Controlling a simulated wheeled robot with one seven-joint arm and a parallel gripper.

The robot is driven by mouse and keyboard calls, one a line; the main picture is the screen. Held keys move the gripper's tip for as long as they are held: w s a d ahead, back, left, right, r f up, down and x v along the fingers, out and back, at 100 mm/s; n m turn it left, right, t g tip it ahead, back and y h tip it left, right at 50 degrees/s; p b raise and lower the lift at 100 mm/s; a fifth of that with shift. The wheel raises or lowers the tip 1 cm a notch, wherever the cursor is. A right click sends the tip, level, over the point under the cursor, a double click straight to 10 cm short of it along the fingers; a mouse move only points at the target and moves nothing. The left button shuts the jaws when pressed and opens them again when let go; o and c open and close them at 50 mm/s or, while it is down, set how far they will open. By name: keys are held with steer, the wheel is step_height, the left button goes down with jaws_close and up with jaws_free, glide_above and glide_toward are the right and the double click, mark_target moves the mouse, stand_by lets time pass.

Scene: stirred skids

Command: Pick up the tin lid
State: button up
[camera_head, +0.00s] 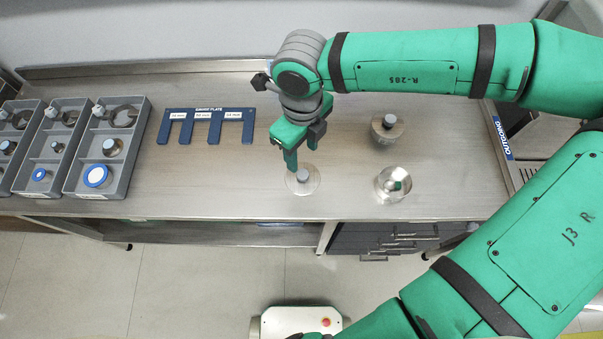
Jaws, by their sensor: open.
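A round, pale metal disc with a small grey knob (302,187), which looks like the tin lid, lies on the steel bench (240,185) near its front edge. My gripper (301,154) is open and points down just above and behind the disc's knob. No thing shows between its fingers. The near finger hides part of the disc's back edge. I cannot tell whether a fingertip touches it.
A knobbed metal piece (387,129) and a shiny domed one (393,184) stand to the right. A blue slotted plate (205,115) and grey compartment trays (131,170) lie left. My arm crosses above the right side. Bench between plate and disc is clear.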

glide_above(302, 173)
step_height(302, 173, down, 5)
steer(key=shift+w+a+r, duration=0.1)
steer(key=shift+s+f, duration=0.2)
steer(key=shift+f, duration=2.45)
steer(key=shift+c, duration=0.6)
jaws_close()
steer(key=shift+r, duration=0.1)
